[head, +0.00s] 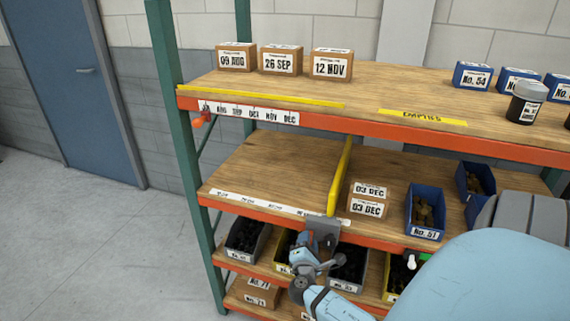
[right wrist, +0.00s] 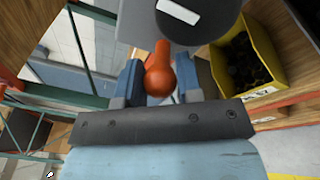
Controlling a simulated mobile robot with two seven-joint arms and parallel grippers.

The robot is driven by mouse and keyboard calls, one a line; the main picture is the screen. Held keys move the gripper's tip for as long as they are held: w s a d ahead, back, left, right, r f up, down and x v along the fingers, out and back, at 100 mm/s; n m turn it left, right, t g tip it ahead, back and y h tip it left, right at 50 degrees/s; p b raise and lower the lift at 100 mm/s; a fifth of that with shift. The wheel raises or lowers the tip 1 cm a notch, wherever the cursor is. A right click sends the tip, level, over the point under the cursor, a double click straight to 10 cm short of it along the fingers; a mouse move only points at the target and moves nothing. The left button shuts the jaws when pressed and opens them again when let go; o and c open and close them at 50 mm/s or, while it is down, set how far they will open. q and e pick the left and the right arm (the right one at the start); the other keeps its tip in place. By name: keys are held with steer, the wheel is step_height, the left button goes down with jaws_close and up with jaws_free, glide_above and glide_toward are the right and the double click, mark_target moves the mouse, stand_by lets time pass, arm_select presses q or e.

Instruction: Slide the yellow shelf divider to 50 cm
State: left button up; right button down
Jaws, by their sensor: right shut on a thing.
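My right gripper (head: 318,246) is in front of the shelf at the divider's front end. In the right wrist view its fingers are shut on an orange knob (right wrist: 159,77) below a grey plate (right wrist: 205,20). My left gripper is not in view.
The middle shelf is bare left of the divider. Bins (head: 247,238) fill the shelf below. The upper shelf (head: 365,97) carries dated boxes. A green post (head: 180,120) stands at left.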

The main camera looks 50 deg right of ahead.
steer(key=s, duration=0.1)
steer(key=s+d, duration=0.1)
steer(key=shift+s, duration=0.3)
steer(key=shift+s+f, duration=0.1)
steer(key=c, duration=0.9)
jaws_free()
steer(key=shift+d, duration=0.1)
steer(key=shift+o, duration=0.6)
steer(key=shift+s, duration=0.15)
